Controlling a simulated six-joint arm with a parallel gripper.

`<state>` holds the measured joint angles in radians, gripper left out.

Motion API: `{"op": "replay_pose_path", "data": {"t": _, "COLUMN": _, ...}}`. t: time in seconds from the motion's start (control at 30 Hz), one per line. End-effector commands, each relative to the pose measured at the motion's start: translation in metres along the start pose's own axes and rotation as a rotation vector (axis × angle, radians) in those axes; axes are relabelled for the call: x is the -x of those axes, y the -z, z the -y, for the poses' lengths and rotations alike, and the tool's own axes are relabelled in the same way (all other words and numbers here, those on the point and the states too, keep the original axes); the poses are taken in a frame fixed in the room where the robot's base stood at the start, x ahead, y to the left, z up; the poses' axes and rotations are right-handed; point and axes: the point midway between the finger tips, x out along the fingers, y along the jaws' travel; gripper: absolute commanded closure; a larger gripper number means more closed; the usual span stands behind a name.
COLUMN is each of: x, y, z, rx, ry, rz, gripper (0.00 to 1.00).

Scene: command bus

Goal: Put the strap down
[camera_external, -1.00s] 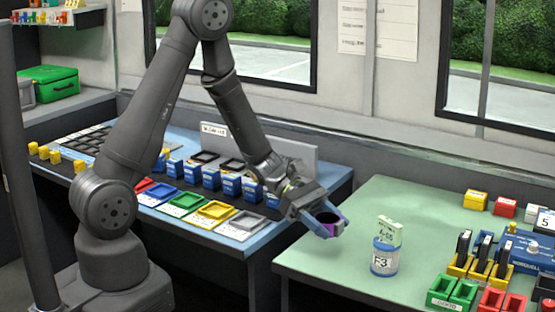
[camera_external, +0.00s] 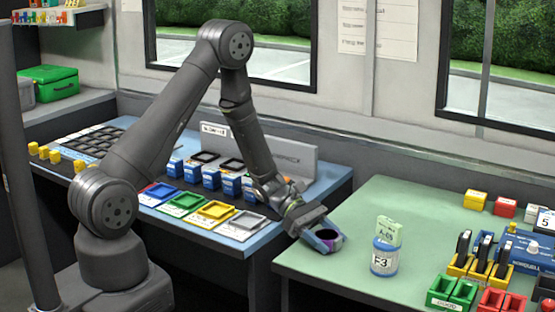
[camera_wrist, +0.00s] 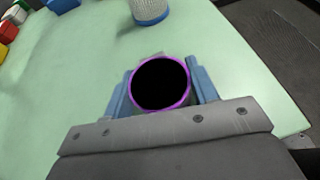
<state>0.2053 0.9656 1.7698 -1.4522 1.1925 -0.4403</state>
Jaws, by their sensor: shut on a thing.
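The strap is a ring-shaped loop with a purple edge and a dark inside. It shows in the external view (camera_external: 328,236) and in the wrist view (camera_wrist: 160,108). My gripper (camera_external: 323,241) is shut on the strap, with blue fingers on both sides of it in the wrist view (camera_wrist: 160,90). The gripper and strap are over the left edge area of the green table (camera_external: 345,205). I cannot tell whether the strap touches the table top.
A white and blue can marked F3 (camera_external: 384,262), with a pale green labelled block (camera_external: 389,231), stands to the right of the strap. Yellow holders (camera_external: 460,267) and green bins (camera_external: 444,291) stand farther right. The blue-topped table (camera_external: 265,228) is on the left. Bare green surface lies behind the can.

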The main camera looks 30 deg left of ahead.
Motion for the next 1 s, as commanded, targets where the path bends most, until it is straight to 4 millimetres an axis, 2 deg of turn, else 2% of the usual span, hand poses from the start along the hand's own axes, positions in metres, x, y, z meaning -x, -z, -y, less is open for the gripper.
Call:
{"op": "replay_pose_path", "data": {"t": 0.23, "x": -0.001, "y": 0.003, "z": 0.000, "rx": 0.001, "ry": 0.001, "rz": 0.000, "gripper": 0.72}}
{"op": "replay_pose_path", "data": {"t": 0.27, "x": -0.001, "y": 0.002, "z": 0.000, "rx": 0.000, "ry": 0.000, "rz": 0.000, "gripper": 0.41}}
{"op": "replay_pose_path", "data": {"t": 0.33, "x": -0.001, "y": 0.002, "z": 0.000, "rx": 0.000, "ry": 0.000, "rz": 0.000, "gripper": 0.27}}
{"op": "replay_pose_path", "data": {"t": 0.37, "x": -0.001, "y": 0.002, "z": 0.000, "rx": 0.000, "ry": 0.000, "rz": 0.000, "gripper": 0.25}}
{"op": "replay_pose_path", "data": {"t": 0.73, "x": 0.003, "y": -0.001, "z": 0.000, "rx": 0.000, "ry": -0.001, "rz": 0.000, "gripper": 0.25}}
{"op": "replay_pose_path", "data": {"t": 0.87, "x": 0.023, "y": -0.001, "z": -0.001, "rx": 0.001, "ry": -0.004, "rz": 0.001, "gripper": 0.25}}
{"op": "replay_pose_path", "data": {"t": 1.0, "x": 0.054, "y": -0.001, "z": -0.001, "rx": 0.000, "ry": -0.005, "rz": 0.001, "gripper": 0.25}}
